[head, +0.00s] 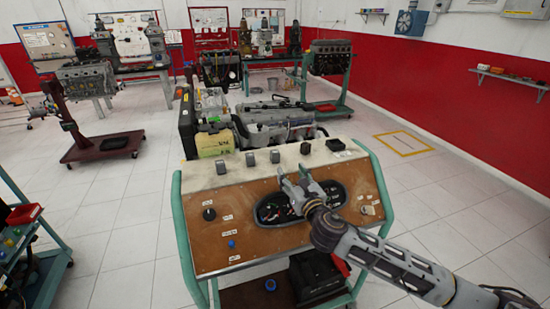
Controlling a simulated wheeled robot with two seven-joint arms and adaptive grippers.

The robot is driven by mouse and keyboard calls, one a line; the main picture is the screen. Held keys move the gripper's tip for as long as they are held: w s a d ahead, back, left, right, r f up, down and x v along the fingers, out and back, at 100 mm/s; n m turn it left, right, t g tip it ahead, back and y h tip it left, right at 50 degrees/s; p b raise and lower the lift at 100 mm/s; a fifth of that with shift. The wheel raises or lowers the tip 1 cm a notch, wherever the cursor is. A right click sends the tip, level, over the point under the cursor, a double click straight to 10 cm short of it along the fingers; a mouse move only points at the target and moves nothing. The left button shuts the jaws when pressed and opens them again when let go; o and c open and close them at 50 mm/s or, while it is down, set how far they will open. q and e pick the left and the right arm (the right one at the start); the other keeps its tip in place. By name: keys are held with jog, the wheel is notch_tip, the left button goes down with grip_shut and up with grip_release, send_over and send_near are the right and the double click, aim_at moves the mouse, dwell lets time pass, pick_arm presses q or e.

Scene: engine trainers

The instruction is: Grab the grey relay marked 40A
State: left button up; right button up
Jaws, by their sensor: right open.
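Several small grey relays stand in a row on the pale top ledge of the engine trainer panel (190,180). They are a far-left relay (221,167), a second relay (250,158), a third relay (275,156) and a right relay (305,148). Their markings are too small to read, so I cannot tell which one is 40A. My right gripper (291,172) is open and appears empty. Its fingers point up toward the ledge, just below the third and right relays in the picture. My left gripper is not in view.
A black square part (336,145) lies at the ledge's right end. A gauge cluster (272,208) is partly hidden behind my right gripper. An engine (275,118) and a yellowish container (214,144) stand behind the panel. A cart (30,265) is at lower left.

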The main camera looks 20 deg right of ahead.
send_near(278, 154)
jog(key=shift+w+d+p, duration=0.1)
jog(key=shift+w+p, duration=0.2)
jog(key=shift+w, duration=1.9)
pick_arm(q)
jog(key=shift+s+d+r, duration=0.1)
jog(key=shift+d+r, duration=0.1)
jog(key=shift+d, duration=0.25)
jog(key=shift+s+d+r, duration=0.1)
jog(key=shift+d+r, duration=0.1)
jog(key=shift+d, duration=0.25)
pick_arm(e)
jog(key=shift+w+f, duration=0.1)
jog(key=shift+w, duration=0.5)
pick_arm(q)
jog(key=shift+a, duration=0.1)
